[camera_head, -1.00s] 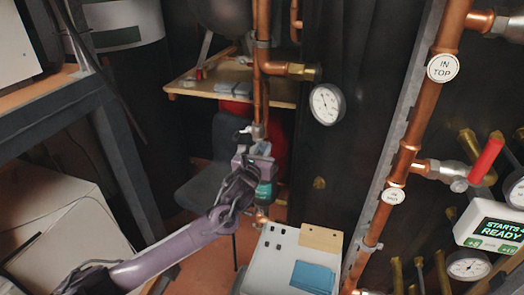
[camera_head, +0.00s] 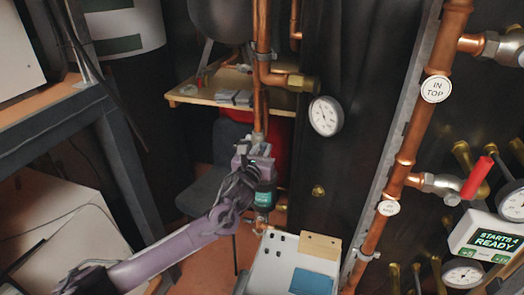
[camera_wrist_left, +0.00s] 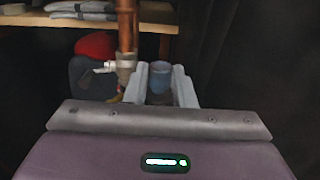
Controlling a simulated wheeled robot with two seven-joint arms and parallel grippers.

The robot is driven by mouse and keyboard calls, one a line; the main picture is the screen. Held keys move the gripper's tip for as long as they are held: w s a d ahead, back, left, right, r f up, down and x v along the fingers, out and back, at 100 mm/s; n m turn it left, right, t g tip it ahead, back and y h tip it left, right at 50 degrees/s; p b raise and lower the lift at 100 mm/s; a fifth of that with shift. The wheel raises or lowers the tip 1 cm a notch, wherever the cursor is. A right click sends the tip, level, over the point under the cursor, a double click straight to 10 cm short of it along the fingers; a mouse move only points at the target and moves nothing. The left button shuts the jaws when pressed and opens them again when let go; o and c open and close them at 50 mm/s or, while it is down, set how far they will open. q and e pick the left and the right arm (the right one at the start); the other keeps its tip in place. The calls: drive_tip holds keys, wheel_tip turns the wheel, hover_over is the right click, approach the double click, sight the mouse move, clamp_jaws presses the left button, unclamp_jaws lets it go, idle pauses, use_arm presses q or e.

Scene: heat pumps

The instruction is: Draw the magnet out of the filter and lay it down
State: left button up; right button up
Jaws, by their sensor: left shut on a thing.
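The filter (camera_head: 264,192) is a dark body with a teal band on the copper pipe near the middle of the head view. My left gripper (camera_head: 260,158) is at the top of the filter, and its hand hides part of it. In the left wrist view, the left gripper (camera_wrist_left: 160,92) has its two grey fingers on either side of a blue-grey round piece, which looks like the magnet (camera_wrist_left: 160,76). The gripper is shut on it. How far the magnet sits inside the filter is hidden. My right gripper is not in view.
A vertical copper pipe (camera_head: 261,95) and a pressure gauge (camera_head: 325,116) are close by. A pale tray-like surface (camera_head: 264,270) with a blue cloth (camera_head: 311,282) lies below. A wooden shelf (camera_head: 200,99) is behind. Copper pipework with a red-handled valve (camera_head: 476,178) stands at right.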

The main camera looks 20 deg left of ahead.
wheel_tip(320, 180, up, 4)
drive_tip(key=p, duration=0.4)
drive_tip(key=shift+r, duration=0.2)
idle(0.4)
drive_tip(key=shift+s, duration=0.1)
